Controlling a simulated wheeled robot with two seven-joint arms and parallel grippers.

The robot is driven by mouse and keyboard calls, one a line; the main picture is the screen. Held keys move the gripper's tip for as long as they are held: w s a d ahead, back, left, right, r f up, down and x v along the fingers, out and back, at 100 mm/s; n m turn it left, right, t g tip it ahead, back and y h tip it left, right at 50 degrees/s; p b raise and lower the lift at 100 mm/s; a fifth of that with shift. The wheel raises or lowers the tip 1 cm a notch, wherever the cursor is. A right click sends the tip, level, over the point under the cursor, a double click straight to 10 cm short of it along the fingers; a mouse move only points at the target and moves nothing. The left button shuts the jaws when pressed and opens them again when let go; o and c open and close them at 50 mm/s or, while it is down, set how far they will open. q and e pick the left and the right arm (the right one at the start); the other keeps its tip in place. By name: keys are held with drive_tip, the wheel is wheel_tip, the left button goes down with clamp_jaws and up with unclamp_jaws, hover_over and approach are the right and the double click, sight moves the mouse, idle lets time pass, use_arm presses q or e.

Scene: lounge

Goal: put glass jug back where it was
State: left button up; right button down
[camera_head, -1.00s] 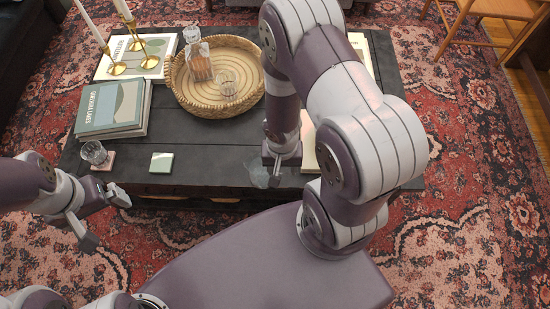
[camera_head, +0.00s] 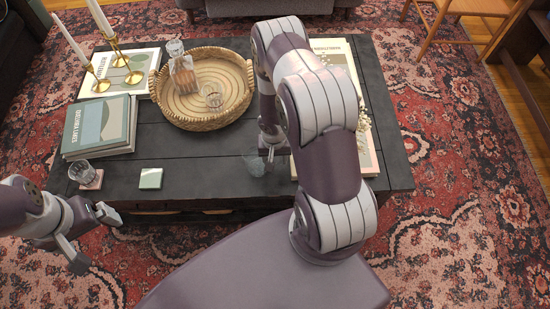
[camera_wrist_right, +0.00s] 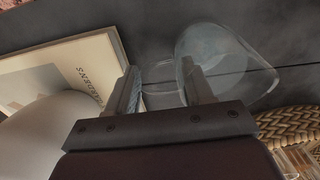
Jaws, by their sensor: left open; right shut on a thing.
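The clear glass jug (camera_head: 255,165) is faint in the head view, over the front part of the dark coffee table (camera_head: 212,165). My right gripper (camera_head: 271,150) is shut on it. In the wrist view the jug (camera_wrist_right: 225,65) shows at the upper right of my right gripper (camera_wrist_right: 158,82), with a clear loop, seemingly its handle, between the fingers. Whether its base touches the table is hard to tell. My left gripper (camera_head: 92,240) is open and empty, off the table's front left corner.
A round wicker tray (camera_head: 185,121) holds a decanter (camera_head: 183,80) and a glass (camera_head: 214,98). A tumbler (camera_head: 82,171) stands on a pink coaster, beside a green coaster (camera_head: 150,178). Books (camera_head: 100,127) lie left. A book and a white vase (camera_wrist_right: 50,125) are close to my right gripper.

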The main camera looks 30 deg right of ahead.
drive_tip(key=shift+f, duration=0.15)
drive_tip(key=shift+c, duration=2.2)
unclamp_jaws()
